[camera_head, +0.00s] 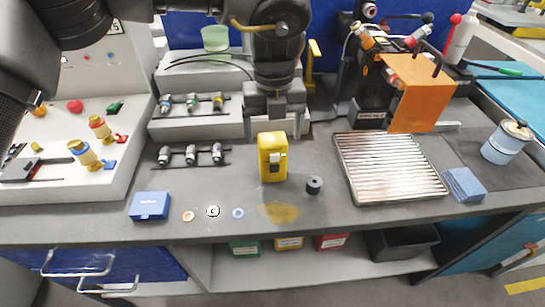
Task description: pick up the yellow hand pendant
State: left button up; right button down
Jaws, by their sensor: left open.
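The yellow hand pendant (265,168) stands upright on the grey bench, near its middle. It has a pale and a dark patch on its front. My left gripper (274,127) points down directly over the pendant. Its jaws are open, with one finger to each side of the pendant's top and the pendant not held. I cannot tell how much height separates the fingers from the pendant. My right gripper is out of view.
A small black cylinder (314,185) stands just right of the pendant. A ribbed metal plate (390,168) lies further right, before a machine with an orange guard (412,95). A blue box (150,205) and several small rings lie front left. Racks with fittings (192,128) stand left.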

aim_at(272, 148)
pick_arm(q)
jog(key=f, duration=0.4)
jog(key=shift+s+a+f+p, duration=0.15)
jog(key=shift+s+f+p, duration=0.15)
jog(key=shift+s, duration=0.05)
jog(key=shift+f, duration=0.3)
jog(key=shift+c, duration=0.4)
jog(key=c, duration=1.2)
jog(key=shift+r, duration=0.15)
